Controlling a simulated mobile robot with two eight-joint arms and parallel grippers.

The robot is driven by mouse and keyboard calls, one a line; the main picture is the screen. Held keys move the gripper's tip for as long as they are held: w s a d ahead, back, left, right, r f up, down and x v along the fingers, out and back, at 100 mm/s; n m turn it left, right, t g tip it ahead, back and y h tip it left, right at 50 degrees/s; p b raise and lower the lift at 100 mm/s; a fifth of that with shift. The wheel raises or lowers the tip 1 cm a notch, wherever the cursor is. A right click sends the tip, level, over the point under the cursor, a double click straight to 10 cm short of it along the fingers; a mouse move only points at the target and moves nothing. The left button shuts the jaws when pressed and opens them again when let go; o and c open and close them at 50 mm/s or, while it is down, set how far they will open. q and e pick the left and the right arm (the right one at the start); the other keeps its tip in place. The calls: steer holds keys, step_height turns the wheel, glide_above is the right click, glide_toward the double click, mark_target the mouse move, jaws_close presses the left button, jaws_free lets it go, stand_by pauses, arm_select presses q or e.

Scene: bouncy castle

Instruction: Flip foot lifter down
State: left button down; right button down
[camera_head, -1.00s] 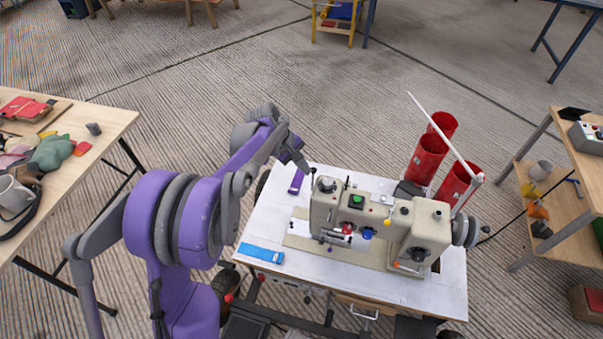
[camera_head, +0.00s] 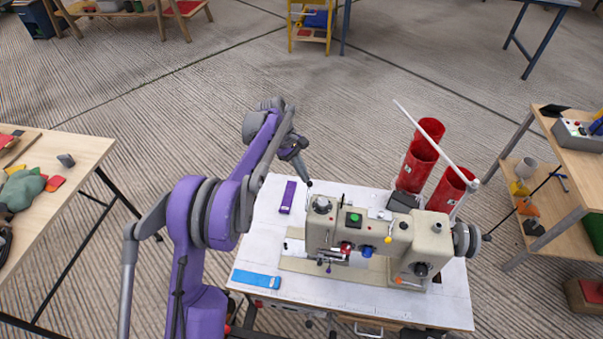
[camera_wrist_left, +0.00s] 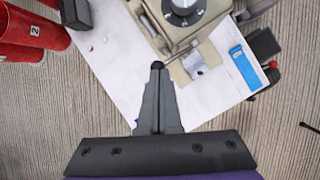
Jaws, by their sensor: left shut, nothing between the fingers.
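The cream sewing machine (camera_head: 415,240) stands on a white table (camera_head: 445,310). Its head end, with a dark round dial (camera_head: 321,205), faces left; the dial also shows in the wrist view (camera_wrist_left: 185,12). I cannot make out the foot lifter for certain; the back of the head is hidden from the head camera. My left gripper (camera_head: 309,184) is shut and empty, pointing down just behind the machine's head end. In the wrist view its closed fingertips (camera_wrist_left: 157,65) appear beside the machine body, over the table. Contact cannot be told. My right gripper is not in view.
A wooden shelf (camera_head: 550,190) stands at right.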

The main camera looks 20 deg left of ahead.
arm_select(q)
steer(key=shift+w+a+f, duration=0.1)
steer(key=shift+w+f, duration=0.15)
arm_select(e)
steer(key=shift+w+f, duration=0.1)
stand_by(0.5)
